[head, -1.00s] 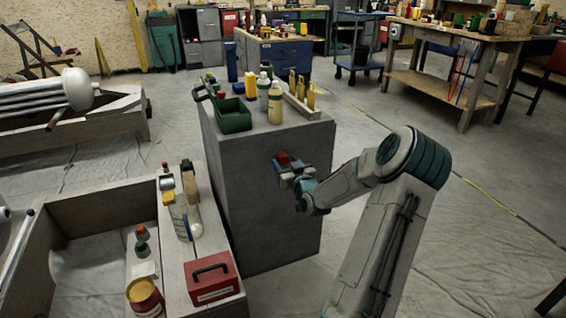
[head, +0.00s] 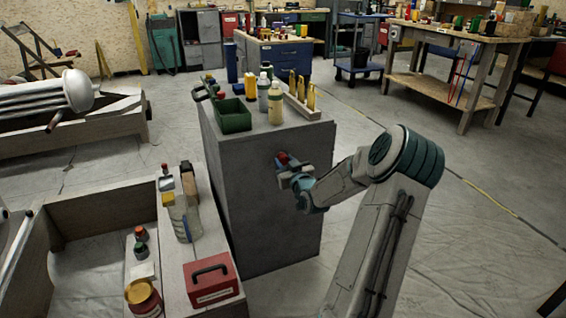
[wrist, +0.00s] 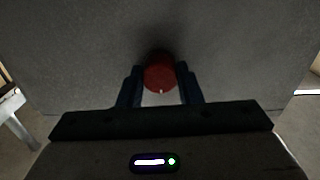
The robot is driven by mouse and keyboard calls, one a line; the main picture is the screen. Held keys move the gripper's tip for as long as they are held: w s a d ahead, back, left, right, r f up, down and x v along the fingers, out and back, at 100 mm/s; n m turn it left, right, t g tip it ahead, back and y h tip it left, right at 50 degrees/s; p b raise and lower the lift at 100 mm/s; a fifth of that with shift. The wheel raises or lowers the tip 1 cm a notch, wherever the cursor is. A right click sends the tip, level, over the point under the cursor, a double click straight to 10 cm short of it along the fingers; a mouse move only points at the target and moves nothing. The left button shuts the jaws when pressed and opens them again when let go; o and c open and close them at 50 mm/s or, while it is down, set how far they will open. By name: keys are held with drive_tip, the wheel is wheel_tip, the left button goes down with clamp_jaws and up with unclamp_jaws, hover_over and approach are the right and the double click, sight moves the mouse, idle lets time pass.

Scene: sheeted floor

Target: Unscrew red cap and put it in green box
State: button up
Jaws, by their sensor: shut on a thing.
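The red cap (wrist: 159,74) is on the side face of the grey cabinet (head: 262,200), and in the head view only a bit of it (head: 282,158) shows past my gripper. My gripper (wrist: 160,88) is shut on the cap, one dark finger on each side of it. In the head view my gripper (head: 284,163) is at the cabinet's upper right side. The green box (head: 233,122) is an open bin on top of the cabinet, near its left edge. I cannot tell how far the cap is turned.
Bottles (head: 275,104) and a rack of yellow-handled tools (head: 302,108) stand on the cabinet top, right of the green box. A red toolbox (head: 212,280) sits on a low wooden structure at the lower left. The floor right of my arm is clear.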

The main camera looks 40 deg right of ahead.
drive_tip(key=shift+f+n+b, duration=0.3)
drive_tip(key=shift+n+b, duration=0.3)
drive_tip(key=shift+b, duration=0.1)
drive_tip(key=n+b, duration=0.5)
drive_tip(key=b, duration=0.2)
drive_tip(key=shift+n, duration=0.4)
drive_tip(key=shift+r+n+p, duration=0.35)
drive_tip(key=shift+n, duration=0.25)
drive_tip(key=n, duration=0.2)
drive_tip(key=shift+n, duration=0.4)
drive_tip(key=n, duration=0.3)
drive_tip(key=shift+n, duration=0.4)
drive_tip(key=n, duration=0.4)
